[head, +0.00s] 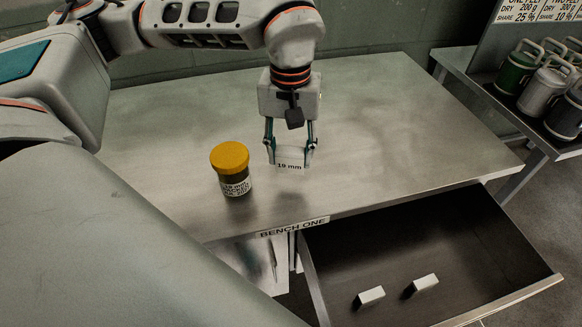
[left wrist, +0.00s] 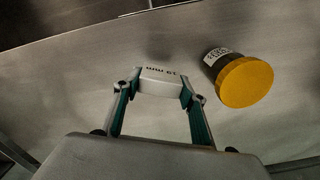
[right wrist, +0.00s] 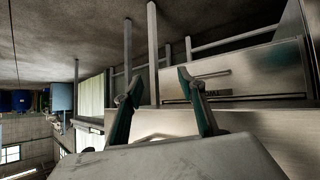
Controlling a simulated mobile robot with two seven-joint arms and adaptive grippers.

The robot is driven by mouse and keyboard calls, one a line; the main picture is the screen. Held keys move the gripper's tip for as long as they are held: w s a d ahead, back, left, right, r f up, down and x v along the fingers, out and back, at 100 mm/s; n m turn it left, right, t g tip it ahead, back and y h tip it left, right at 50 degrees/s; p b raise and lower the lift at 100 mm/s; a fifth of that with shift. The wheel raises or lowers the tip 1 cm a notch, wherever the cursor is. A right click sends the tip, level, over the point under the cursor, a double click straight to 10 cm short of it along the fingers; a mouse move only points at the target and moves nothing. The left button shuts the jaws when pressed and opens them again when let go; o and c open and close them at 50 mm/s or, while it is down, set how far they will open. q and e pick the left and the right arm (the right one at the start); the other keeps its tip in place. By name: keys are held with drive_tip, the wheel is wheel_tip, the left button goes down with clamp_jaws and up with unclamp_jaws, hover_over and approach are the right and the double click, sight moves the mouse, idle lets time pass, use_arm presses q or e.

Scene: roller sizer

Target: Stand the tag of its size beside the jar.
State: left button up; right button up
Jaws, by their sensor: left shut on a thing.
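A jar (head: 232,175) with a yellow lid and a dark body stands upright on the bench. Its white label reads 19 mm on the top line. In the left wrist view the jar (left wrist: 242,80) is to the right of the gripper. My left gripper (head: 290,160) points down just right of the jar and is shut on a white tag (head: 290,166) marked 19 mm. The tag (left wrist: 160,78) sits between both fingertips, at or near the bench top; I cannot tell whether it touches. My right gripper (right wrist: 172,98) has its fingers apart with nothing between them, away from the jar.
The bench (head: 400,120) is clear around the jar. Its open drawer (head: 440,240) holds two white tags (head: 370,296) (head: 425,283). A BENCH ONE label (head: 293,227) is on the front edge. Green, silver and dark canisters (head: 546,85) stand on a side table at right.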

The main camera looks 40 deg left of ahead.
sight(290, 150)
use_arm(q)
drive_tip(key=shift+f, duration=2.3)
drive_tip(key=shift+b, duration=0.3)
drive_tip(key=shift+f, duration=0.2)
drive_tip(key=o, duration=1)
drive_tip(key=shift+r, duration=0.1)
wheel_tip(290, 150, up, 12)
drive_tip(key=shift+r+p, duration=0.15)
drive_tip(key=shift+p, duration=0.6)
